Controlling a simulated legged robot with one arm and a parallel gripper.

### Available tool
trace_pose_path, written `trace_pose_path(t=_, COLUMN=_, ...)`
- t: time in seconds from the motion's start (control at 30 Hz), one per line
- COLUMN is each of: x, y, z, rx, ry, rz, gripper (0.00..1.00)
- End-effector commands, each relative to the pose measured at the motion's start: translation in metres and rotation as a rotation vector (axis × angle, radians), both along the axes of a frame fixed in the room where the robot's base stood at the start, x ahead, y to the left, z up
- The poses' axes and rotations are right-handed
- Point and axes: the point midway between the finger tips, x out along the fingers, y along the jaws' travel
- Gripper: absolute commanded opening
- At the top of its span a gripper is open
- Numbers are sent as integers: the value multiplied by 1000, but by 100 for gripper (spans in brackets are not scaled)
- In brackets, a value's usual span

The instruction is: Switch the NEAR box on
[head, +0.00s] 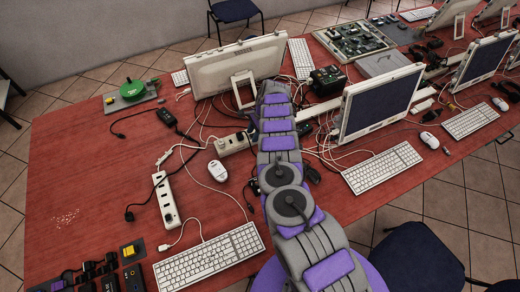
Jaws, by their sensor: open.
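My purple and grey arm reaches from the lower right to the middle of the table. My gripper (252,124) shows only in small part beside the arm's far end, close to a beige socket block (235,143). It is open, and nothing shows held in it. A small grey unit with a yellow switch (129,251) stands at the table's near left. A green round device on a grey base (130,90) lies at the far left. No label is readable, so I cannot tell for certain which one is the NEAR box. The switch position is too small to tell.
The red table (75,160) has clear room at left. A white power strip (166,200), mouse (218,171) and keyboard (209,260) lie among loose cables. Monitors (380,102) and a black box (327,80) stand around my arm. A blue chair (418,258) is at right.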

Motion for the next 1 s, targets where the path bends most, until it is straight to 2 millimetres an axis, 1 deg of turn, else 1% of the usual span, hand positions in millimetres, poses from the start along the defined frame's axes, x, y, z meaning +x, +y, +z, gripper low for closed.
trace_pose_path(t=0.03, x=-4, y=0, z=6, rx=1, ry=4, rz=0, gripper=47)
trace_pose_path(t=0.33, x=-26, y=-6, z=5, rx=-1, ry=5, rz=-2, gripper=47)
trace_pose_path(t=0.57, x=-45, y=-8, z=9, rx=-1, ry=3, rz=1, gripper=47)
trace_pose_path(t=1.0, x=-86, y=-16, z=10, rx=1, ry=6, rz=0, gripper=47)
